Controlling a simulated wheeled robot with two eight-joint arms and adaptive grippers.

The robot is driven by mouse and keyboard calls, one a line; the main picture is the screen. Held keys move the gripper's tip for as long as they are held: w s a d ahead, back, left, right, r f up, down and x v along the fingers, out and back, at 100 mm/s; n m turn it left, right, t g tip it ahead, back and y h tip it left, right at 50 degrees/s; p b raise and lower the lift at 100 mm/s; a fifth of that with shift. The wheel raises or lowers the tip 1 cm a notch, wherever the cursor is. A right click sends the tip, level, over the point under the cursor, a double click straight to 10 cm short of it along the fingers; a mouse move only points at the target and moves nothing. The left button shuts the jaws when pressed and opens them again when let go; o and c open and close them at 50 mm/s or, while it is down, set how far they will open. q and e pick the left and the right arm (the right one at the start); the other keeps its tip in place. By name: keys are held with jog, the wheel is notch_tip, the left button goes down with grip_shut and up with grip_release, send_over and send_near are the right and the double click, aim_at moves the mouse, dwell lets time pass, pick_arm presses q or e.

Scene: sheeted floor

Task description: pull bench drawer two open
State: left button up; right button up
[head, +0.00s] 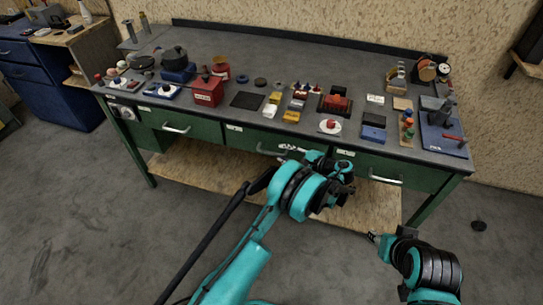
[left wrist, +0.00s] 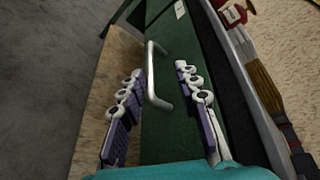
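The green bench has three drawer fronts in a row. The middle drawer (head: 247,136), which I take as drawer two, looks flush with the bench front. Its bar handle (head: 266,152) is partly hidden by my left gripper (head: 290,149). In the left wrist view the silver handle (left wrist: 157,78) lies between the open fingers of my left gripper (left wrist: 159,72), with gaps visible on both sides. Whether a finger touches it I cannot tell. My right gripper (head: 374,238) is low at the right, away from the bench front; its opening is too small to make out.
The left drawer handle (head: 176,129) and right drawer handle (head: 385,180) are on either side. The dark benchtop (head: 300,48) carries many small items, including a red box (head: 208,93). A wooden lower shelf (head: 205,175) lies below. The floor in front is clear.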

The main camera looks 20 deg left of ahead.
aim_at(275, 155)
pick_arm(q)
notch_tip(275, 155, down, 3)
jog(key=shift+s+d+r+y, duration=0.15)
jog(key=shift+y, duration=0.25)
jog(key=b+x, duration=0.2)
jog(key=x, duration=0.4)
jog(key=shift+w+a+b, duration=0.25)
jog(key=shift+a+b, duration=0.1)
jog(key=shift+a, duration=0.25)
grip_shut()
